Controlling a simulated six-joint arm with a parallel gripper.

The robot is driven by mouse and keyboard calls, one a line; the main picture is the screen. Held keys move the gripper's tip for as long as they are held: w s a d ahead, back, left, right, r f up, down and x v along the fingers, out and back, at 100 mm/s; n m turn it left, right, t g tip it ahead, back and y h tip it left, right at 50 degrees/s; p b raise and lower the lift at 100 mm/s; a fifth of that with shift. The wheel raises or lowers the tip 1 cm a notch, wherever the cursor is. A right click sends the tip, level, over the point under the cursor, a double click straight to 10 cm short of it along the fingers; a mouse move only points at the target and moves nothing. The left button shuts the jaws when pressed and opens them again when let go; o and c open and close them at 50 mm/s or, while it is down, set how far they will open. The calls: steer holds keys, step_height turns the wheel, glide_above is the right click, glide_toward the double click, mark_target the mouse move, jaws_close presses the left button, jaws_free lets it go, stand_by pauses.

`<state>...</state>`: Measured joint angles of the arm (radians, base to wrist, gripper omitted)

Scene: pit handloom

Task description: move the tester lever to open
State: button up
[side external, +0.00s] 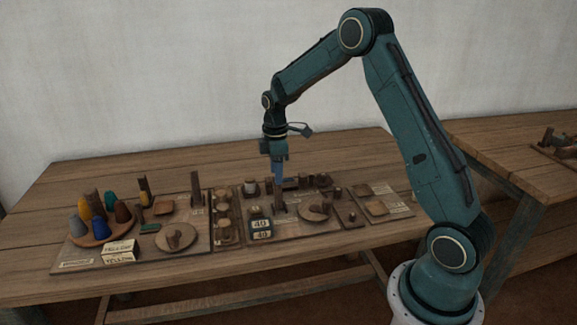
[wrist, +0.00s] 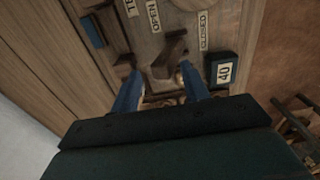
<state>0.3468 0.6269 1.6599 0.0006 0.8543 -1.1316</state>
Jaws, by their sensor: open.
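The tester lever (wrist: 170,50) is a dark brown wooden piece on a wooden board in the wrist view. It stands between a white OPEN label (wrist: 153,16) on its left and a white CLOSED label (wrist: 203,31) on its right. Which label it is set to, I cannot tell. My gripper (wrist: 158,78) is open, with one blue finger on each side of the near end of the lever. Whether the fingers touch it is unclear. In the side view my gripper (side external: 279,182) points down just above the middle board, and the fingers partly hide what is below.
A dark block marked 40 (wrist: 224,70) stands close to the right finger. In the side view, a tray of coloured cones (side external: 103,238) is at the left and a round disc (side external: 317,213) is right of the gripper. Bare table (side external: 90,180) lies behind the left board.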

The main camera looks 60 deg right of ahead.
steer(key=shift+r, duration=1.5)
steer(key=shift+r, duration=0.1)
steer(key=shift+s+a+r, duration=0.1)
steer(key=shift+a+r, duration=0.1)
steer(key=shift+r, duration=0.05)
steer(key=s+a+r+m+t, duration=0.35)
steer(key=s+a+r, duration=0.7)
steer(key=r, duration=0.35)
steer(key=s+a+m+t, duration=0.1)
steer(key=s+a+m, duration=0.1)
steer(key=s, duration=0.7)
steer(key=s+a+r+m+t, duration=0.1)
steer(key=s+a+m, duration=0.2)
steer(key=s, duration=0.6)
steer(key=shift+a, duration=0.45)
